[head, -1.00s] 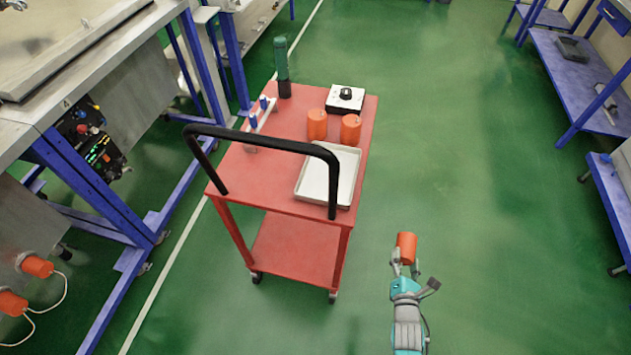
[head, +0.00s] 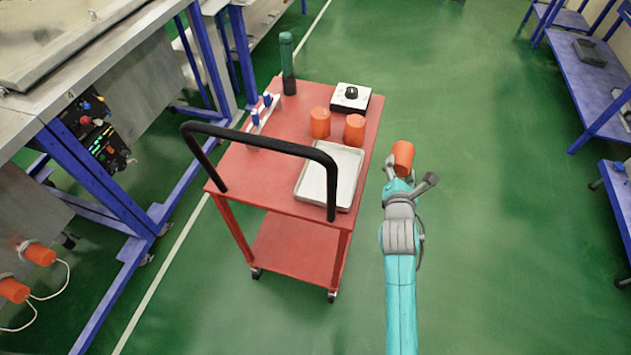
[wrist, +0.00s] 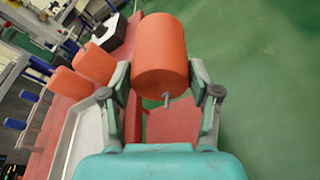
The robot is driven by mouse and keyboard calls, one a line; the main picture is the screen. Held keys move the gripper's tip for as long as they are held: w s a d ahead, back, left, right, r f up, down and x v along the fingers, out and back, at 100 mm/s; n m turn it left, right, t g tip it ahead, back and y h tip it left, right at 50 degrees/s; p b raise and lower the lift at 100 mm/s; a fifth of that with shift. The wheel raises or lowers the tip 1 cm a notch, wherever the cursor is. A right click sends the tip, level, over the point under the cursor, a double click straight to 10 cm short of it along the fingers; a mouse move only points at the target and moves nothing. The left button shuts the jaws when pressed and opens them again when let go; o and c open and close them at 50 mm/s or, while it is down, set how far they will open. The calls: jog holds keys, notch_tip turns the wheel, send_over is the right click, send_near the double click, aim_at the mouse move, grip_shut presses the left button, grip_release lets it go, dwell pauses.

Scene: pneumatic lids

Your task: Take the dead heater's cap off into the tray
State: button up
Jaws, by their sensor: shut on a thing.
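My gripper (wrist: 162,92) is shut on an orange cap (wrist: 160,55), a cylinder with a small metal stub on its near end. In the head view the held orange cap (head: 403,157) is in the air just right of the red cart, level with its far half. The shallow metal tray (head: 303,190) lies empty on the cart top, left of and nearer than the cap. It also shows at the left in the wrist view (wrist: 66,140). Two more orange caps (head: 320,124) (head: 354,130) stand upright on the cart behind the tray. I cannot tell which heater is dead.
The red cart (head: 250,180) has a black handle (head: 262,139) arching over its near end. A white box with a black knob (head: 350,97), a green-topped column (head: 287,62) and a small blue-and-white rack (head: 262,112) stand on it. Two orange-capped units (head: 38,254) are at lower left.

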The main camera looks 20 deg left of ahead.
jog(key=w+a+r, duration=0.2)
jog(key=a+r, duration=0.4)
jog(key=r, duration=0.7)
jog(key=s+a+r, duration=0.3)
jog(key=r, duration=0.5)
jog(key=s+a+r+h, duration=0.1)
jog(key=s+a+r, duration=0.1)
jog(key=a+r, duration=0.35)
jog(key=s+a+r, duration=0.2)
jog(key=s+r, duration=0.1)
jog(key=r, duration=0.7)
notch_tip(320, 180, down, 6)
jog(key=shift+d+m, duration=0.2)
jog(key=shift+m, duration=0.2)
jog(key=shift+f, duration=0.1)
jog(key=o, duration=1.2)
jog(key=shift+o, duration=0.2)
jog(key=shift+s, duration=0.1)
jog(key=v, duration=1.2)
